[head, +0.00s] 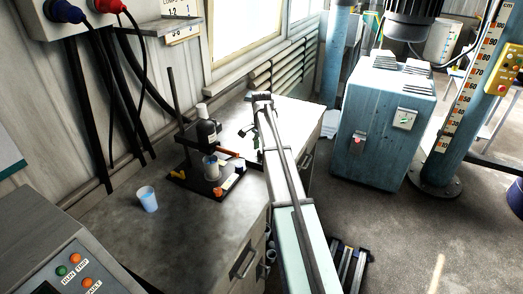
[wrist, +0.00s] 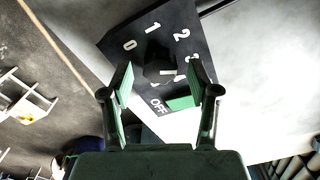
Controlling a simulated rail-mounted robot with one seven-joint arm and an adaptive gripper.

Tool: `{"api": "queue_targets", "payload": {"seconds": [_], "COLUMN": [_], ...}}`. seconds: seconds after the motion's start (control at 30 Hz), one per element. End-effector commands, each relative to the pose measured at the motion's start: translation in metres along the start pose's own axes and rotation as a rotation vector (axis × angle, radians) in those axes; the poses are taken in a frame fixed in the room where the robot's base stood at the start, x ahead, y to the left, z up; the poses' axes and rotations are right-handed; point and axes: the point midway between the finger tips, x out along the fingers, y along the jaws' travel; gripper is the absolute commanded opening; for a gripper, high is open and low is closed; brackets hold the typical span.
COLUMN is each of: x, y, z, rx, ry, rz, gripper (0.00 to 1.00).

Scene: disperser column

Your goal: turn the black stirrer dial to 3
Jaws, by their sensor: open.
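The black stirrer dial (wrist: 152,68) shows in the wrist view on a dark panel (wrist: 119,42) marked OFF, 0, 1, 2 and, partly hidden by a finger, what looks like 3. A pale mark shows near the dial's middle; I cannot tell which number it points to. My gripper (wrist: 162,76) is open, with one green-padded finger on each side of the dial. I cannot tell whether either finger touches it. In the head view the black stirrer (head: 208,132) stands on the bench, and my gripper (head: 250,136) is just to its right. The dial is not clear there.
A pale blue cup (head: 147,199) stands on the bench (head: 120,235) left of the stirrer. A beaker (head: 211,168) sits under the stirrer. A control box with buttons (head: 70,262) is at lower left. A blue cabinet (head: 385,125) stands across the floor.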

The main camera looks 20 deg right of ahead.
Motion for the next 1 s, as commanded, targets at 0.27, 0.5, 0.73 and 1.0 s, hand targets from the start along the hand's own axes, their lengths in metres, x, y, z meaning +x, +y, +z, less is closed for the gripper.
{"api": "queue_targets", "payload": {"seconds": [0.27, 0.5, 0.73, 1.0], "x": [-0.044, -0.088, -0.111, -0.115], "y": [-0.001, -0.001, 0.0, 0.0], "z": [-0.001, 0.0, 0.0, 0.0], "rx": [0.0, 0.0, 0.0, 0.0], "ry": [0.002, 0.001, 0.0, 0.0], "rz": [-0.003, -0.001, 0.0, 0.0], "gripper": [0.61, 0.61, 0.61, 0.61]}}
